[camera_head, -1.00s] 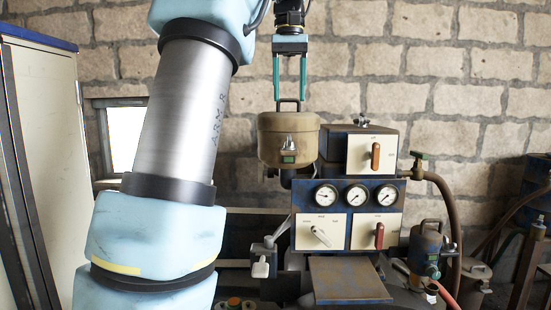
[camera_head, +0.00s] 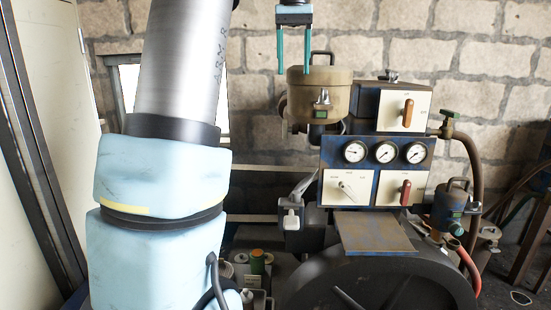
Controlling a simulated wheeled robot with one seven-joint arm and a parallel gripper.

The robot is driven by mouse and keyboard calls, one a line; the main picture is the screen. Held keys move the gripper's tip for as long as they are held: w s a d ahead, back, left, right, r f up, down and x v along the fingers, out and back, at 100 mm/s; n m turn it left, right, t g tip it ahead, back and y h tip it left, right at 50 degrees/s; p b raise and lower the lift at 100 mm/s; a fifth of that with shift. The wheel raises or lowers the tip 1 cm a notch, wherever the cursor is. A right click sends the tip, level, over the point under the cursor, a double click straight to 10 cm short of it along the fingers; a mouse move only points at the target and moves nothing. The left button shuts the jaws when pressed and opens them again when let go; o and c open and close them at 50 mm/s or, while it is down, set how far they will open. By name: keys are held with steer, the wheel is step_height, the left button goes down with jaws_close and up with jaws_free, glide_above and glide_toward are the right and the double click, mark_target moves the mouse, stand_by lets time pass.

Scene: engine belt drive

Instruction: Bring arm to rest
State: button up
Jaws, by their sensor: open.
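My gripper (camera_head: 294,66) is at the top of the head view, pointing down. Its two green fingers are apart with nothing between them. It shows in front of or above the tan lidded canister (camera_head: 321,98), near the canister's handle; I cannot tell the exact depth gap. My arm, with pale blue joints and a grey metal tube, fills the left side of the view. Its upper part is cut off by the top edge.
A blue panel with several gauges (camera_head: 385,152) and levers stands at centre right, above a dark rounded housing (camera_head: 380,285). A brown hose (camera_head: 474,175) and a small blue canister (camera_head: 453,207) are at right. A cabinet (camera_head: 50,120) is at far left.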

steer(key=s+a+f, duration=0.2)
steer(key=a+f, duration=0.1)
steer(key=f, duration=0.7)
steer(key=s+a+f, duration=0.3)
steer(key=f, duration=0.7)
steer(key=s+a+f, duration=0.2)
steer(key=s+f, duration=0.4)
steer(key=s+a+f+t, duration=0.1)
steer(key=s+a+f, duration=0.1)
steer(key=s+f, duration=0.4)
steer(key=shift+a+f, duration=0.4)
steer(key=shift+f, duration=0.15)
